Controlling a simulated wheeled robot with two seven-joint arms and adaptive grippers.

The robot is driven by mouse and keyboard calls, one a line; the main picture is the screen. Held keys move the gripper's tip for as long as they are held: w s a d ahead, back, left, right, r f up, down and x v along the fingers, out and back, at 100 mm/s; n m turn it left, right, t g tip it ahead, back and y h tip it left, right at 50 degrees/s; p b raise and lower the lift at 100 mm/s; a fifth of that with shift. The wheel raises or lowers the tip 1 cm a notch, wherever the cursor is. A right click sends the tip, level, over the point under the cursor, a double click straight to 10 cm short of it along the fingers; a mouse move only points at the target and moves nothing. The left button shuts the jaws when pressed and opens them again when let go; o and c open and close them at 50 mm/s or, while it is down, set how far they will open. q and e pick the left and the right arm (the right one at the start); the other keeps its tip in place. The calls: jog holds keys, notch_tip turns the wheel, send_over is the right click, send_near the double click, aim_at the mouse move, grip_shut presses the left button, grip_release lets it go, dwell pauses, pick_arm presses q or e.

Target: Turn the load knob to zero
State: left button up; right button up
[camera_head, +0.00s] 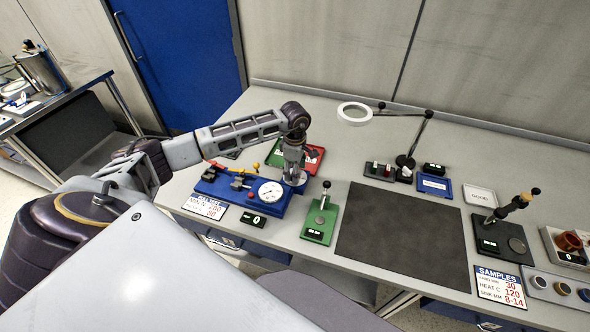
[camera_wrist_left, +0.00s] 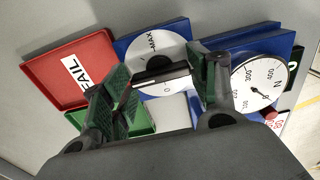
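The load knob (camera_wrist_left: 160,79) is a dark bar with a light edge on a white round dial marked MAX and 0. The dial sits on a blue base. In the wrist view, my left gripper (camera_wrist_left: 165,92) has its two green-padded fingers apart, one on each side of the knob; I cannot tell whether they touch it. The head view shows the left gripper (camera_head: 294,178) pointing down at the right end of the blue unit (camera_head: 240,192), hiding most of the knob. A white gauge (camera_head: 270,192) with a needle is beside it. My right gripper is not in view.
A red FAIL tray (camera_wrist_left: 72,72) and a green tray (camera_head: 276,154) lie behind the unit. A green stand with a lever (camera_head: 320,219) and a small display (camera_head: 253,220) are close by. A dark mat (camera_head: 400,238) to the right is clear.

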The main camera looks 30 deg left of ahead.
pick_arm(q)
jog(key=c, duration=0.4)
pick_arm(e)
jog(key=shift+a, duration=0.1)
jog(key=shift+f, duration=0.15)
